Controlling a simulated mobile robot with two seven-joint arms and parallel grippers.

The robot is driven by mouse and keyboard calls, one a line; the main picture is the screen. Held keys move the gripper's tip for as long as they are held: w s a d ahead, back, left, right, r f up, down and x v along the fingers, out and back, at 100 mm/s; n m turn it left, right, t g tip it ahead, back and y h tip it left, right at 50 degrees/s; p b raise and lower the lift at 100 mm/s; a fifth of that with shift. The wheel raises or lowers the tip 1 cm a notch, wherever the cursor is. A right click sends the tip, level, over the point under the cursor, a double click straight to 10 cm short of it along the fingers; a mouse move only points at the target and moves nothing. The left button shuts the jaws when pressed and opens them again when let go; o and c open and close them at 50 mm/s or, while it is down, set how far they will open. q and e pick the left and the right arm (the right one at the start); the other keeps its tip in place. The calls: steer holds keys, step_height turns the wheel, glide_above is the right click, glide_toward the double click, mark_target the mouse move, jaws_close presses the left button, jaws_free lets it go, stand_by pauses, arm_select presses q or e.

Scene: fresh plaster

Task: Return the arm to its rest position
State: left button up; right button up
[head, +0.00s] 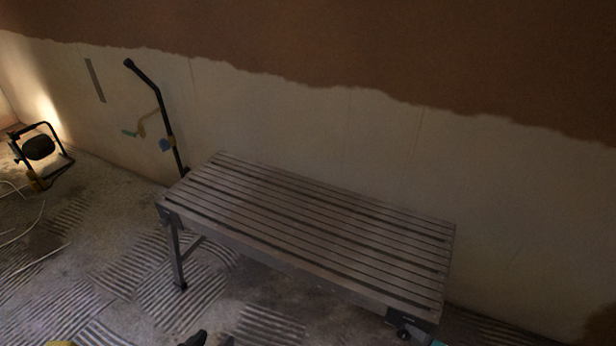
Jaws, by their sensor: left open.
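Only the dark tips of my left gripper (211,340) show, at the bottom edge of the head view, left of centre. The two fingertips stand apart with a gap between them, and nothing is seen between them. The rest of this gripper and its arm are below the frame. They show in front of the ribbed floor, nearer than the bench. My right gripper is not in view.
A slatted metal bench (310,222) with a bare top stands along the half-plastered wall (400,60). A black pole (160,110) leans at the wall. A work lamp (40,150) and loose cables (30,230) are on the floor at left.

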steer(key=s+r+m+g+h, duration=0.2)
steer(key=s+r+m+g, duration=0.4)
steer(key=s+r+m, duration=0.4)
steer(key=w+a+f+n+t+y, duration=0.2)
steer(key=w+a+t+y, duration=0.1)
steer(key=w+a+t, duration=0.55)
arm_select(q)
steer(key=s+a+r+y+p, duration=0.1)
steer(key=s+a+r+p, duration=0.1)
steer(key=r+p, duration=1.1)
steer(key=a+p, duration=0.1)
steer(key=p, duration=0.5)
steer(key=shift+a, duration=0.4)
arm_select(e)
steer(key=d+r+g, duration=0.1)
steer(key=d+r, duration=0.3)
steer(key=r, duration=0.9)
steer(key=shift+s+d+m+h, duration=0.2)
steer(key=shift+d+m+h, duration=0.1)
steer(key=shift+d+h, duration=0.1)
